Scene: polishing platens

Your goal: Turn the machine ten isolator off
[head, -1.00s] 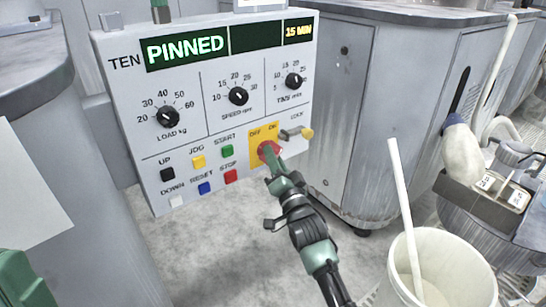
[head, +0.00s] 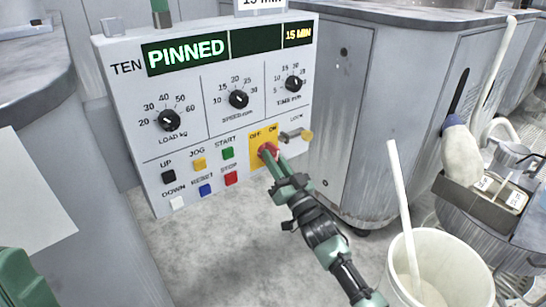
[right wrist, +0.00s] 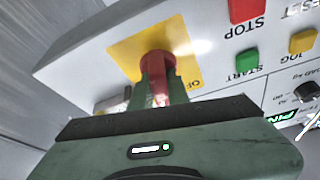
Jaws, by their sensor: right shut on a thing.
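The machine ten panel (head: 135,125) is a pale box marked TEN, its display reading PINNED and 15 MIN. Its isolator is a red handle (head: 266,151) on a yellow plate (head: 257,133) marked OFF at upper left and ON at upper right. My right gripper (head: 278,165) is shut on the red handle. In the right wrist view the handle (right wrist: 155,65) stands between the green fingers (right wrist: 158,88). I cannot tell exactly which mark the handle points to. My left gripper's fingers are not in view.
The red STOP button (head: 231,178) and other coloured buttons sit left of the isolator. A white bucket (head: 448,262) with a stick stands at lower right, near a caddy (head: 490,200).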

